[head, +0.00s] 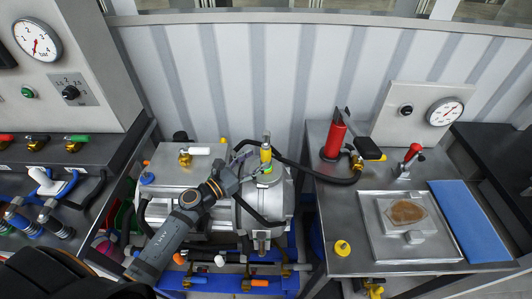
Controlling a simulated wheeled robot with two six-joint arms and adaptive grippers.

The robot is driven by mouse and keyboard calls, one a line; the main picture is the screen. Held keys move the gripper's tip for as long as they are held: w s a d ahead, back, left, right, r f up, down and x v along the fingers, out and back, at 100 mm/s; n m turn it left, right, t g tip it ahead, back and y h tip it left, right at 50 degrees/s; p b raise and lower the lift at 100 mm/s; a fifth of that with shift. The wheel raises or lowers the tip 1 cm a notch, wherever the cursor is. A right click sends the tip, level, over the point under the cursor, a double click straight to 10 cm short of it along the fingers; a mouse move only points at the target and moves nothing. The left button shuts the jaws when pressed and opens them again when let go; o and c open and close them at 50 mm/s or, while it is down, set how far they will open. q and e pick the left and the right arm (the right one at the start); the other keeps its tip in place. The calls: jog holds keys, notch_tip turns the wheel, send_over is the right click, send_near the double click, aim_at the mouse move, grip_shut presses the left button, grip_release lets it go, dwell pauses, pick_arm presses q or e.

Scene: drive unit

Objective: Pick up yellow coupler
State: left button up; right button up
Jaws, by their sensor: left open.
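A yellow cylindrical coupler (266,154) stands upright on top of the grey drive unit (172,167). It has a metal top and a green ring beneath it. My left gripper (247,160) is open just to the left of the coupler, with its fingers close to it. I cannot tell if they touch it. My left arm crosses in front of the unit and hides part of it. My right gripper does not show.
A black hose (318,176) runs beside the coupler to the right bench. That bench holds a red pump (335,138), a yellow cap-like part (342,248), a metal tray (375,240) and a blue mat (468,222). A gauge panel (75,50) stands at the left.

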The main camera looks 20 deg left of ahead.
aim_at(262, 154)
pick_arm(q)
jog(key=w+d+p, duration=0.1)
jog(key=w+r+p, duration=0.1)
jog(key=shift+w+d+r+p, duration=0.2)
jog(key=shift+d+r+p, duration=0.05)
jog(key=shift+d+p, duration=0.15)
jog(key=shift+w+d+f, duration=0.25)
jog(key=shift+w+d, duration=0.1)
jog(key=shift+w, duration=0.25)
jog(key=shift+w+d+f, duration=0.1)
jog(key=shift+w+d, duration=0.15)
jog(key=shift+w, duration=0.15)
jog(key=shift+f, duration=0.1)
jog(key=c, duration=1)
grip_shut()
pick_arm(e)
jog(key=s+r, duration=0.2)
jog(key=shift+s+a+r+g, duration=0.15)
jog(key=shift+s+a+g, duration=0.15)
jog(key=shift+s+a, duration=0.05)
